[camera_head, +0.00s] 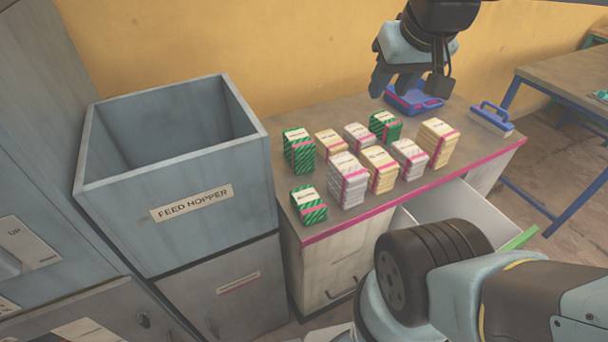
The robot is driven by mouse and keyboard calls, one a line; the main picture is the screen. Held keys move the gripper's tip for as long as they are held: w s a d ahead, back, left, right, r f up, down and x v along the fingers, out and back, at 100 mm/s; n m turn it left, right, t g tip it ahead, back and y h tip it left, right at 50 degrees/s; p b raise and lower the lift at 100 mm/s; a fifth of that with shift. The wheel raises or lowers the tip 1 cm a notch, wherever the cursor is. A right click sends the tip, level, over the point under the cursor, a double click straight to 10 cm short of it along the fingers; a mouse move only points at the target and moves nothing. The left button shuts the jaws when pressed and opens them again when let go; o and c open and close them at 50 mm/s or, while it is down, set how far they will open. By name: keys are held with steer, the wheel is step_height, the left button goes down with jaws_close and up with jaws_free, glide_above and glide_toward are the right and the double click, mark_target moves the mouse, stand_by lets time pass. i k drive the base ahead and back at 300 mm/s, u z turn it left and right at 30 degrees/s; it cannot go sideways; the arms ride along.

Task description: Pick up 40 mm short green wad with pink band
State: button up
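Three green striped wads with pale top labels stand on the cabinet top. One short green wad with a pink band (310,212) is at the front left corner. A taller green wad (299,158) stands behind it, also with a pink band. Another short green wad (386,131) is in the back row, with what looks like a pink band. The labels are too small to read, so I cannot tell which is 40 mm. My gripper (392,87) hangs above the back of the cabinet, apart from all wads. No wad shows in it; its finger gap is unclear.
Several cream and white wads (381,177) stand close among the green ones. A blue case (414,101) lies below my gripper, and a blue-handled block (491,118) is to the right. The feed hopper (238,197) rises left. An open drawer (466,215) juts out in front.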

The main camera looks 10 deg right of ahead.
mark_target(310, 208)
steer(key=z, duration=0.1)
steer(key=k, duration=0.5)
steer(key=z, duration=1.35)
steer(key=k, duration=0.9)
steer(key=u, duration=0.2)
